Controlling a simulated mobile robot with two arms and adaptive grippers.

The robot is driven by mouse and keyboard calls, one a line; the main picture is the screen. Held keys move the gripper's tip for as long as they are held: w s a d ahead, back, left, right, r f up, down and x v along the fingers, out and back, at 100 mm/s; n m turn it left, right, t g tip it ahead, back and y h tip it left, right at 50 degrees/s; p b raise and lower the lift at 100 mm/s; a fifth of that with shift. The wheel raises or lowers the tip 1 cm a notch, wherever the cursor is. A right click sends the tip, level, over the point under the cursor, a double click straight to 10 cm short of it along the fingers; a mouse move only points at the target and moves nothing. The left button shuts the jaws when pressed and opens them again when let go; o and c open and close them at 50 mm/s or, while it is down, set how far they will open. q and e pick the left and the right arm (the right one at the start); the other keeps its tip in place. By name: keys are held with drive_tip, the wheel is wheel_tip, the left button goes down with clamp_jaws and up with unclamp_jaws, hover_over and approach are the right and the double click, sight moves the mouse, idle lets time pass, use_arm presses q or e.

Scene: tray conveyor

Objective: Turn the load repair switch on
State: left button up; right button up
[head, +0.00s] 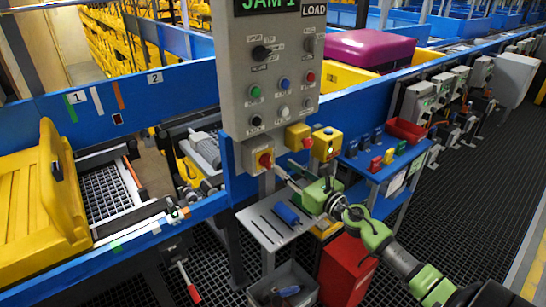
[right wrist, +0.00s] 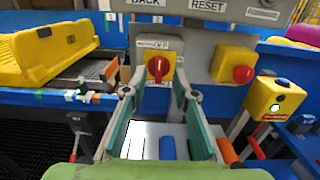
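A red rotary knob on a yellow plate (head: 265,160) is mounted low on the grey control panel (head: 268,70). In the right wrist view this red knob (right wrist: 158,68) sits centrally, with a label reading "OFF" above it. A second yellow box with a red knob (head: 300,137) is to its right; it also shows in the right wrist view (right wrist: 236,68). I cannot read which one is labelled load repair. My right gripper (head: 284,172) points at the first knob from the front right. Its fingers (right wrist: 159,95) are apart and empty, short of the knob. My left gripper is not in view.
A yellow box with a lit button (head: 327,143) stands right of the knobs. Below is a grey shelf (head: 262,228) with a blue object (head: 287,214). A yellow tray (head: 40,200) is on the conveyor at left; a red bin (head: 345,270) is below my arm.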

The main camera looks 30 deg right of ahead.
sight(270, 157)
drive_tip(key=w, duration=0.7)
drive_tip(key=shift+w+a, duration=0.15)
drive_tip(key=shift+a, duration=0.15)
clamp_jaws()
